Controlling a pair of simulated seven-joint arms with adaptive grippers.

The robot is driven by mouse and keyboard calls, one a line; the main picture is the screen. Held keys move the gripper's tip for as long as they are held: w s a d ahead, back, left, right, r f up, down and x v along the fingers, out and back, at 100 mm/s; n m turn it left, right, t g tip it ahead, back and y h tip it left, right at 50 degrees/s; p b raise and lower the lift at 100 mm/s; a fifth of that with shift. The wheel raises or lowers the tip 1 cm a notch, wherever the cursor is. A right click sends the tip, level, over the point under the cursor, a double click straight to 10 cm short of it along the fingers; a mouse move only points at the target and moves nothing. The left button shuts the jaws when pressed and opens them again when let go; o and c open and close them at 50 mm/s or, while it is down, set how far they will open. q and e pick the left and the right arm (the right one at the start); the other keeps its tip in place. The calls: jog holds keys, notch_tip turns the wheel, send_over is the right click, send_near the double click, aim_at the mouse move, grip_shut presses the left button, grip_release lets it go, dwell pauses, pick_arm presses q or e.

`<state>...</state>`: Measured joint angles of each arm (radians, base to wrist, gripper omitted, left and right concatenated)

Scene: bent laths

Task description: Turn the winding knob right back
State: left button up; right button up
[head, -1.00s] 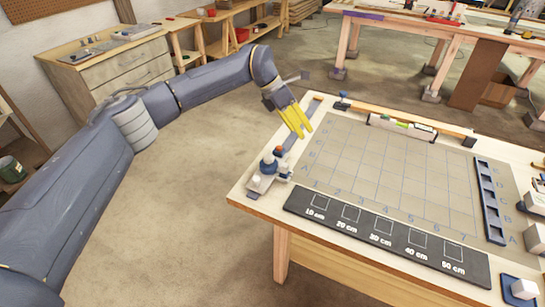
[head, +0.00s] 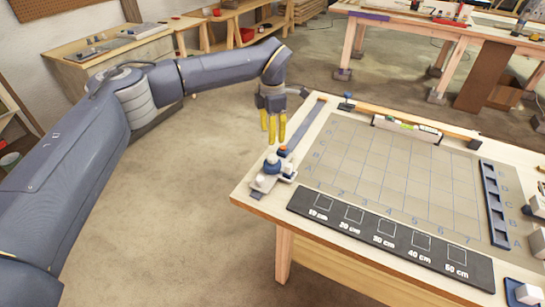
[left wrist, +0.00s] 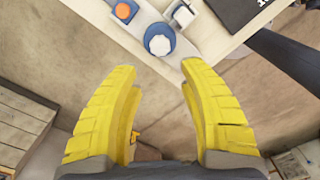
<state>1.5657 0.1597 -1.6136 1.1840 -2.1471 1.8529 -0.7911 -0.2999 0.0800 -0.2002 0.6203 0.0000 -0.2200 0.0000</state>
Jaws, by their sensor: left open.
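A round blue knob with a white top, which looks like the winding knob (head: 272,165), stands on a small grey fixture at the near left corner of the table. In the left wrist view the knob (left wrist: 159,40) shows from above, near the top middle. An orange button (left wrist: 124,10) on a blue base and a white block (left wrist: 183,15) flank it. My left gripper (head: 273,138) is open and empty, with its yellow fingers pointing down just above and behind the fixture. In the left wrist view its fingertips (left wrist: 158,70) are apart, short of the knob. My right gripper is not in view.
A gridded board (head: 385,165) covers most of the table. A black strip (head: 385,238) with length marks runs along the front. A grey lath-like strip (head: 306,128) runs back from the fixture. The floor left of the table is clear.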

aim_at(272, 157)
pick_arm(q)
notch_tip(272, 157, down, 11)
jog(key=shift+r, duration=0.15)
dwell(0.4)
grip_shut()
dwell(0.3)
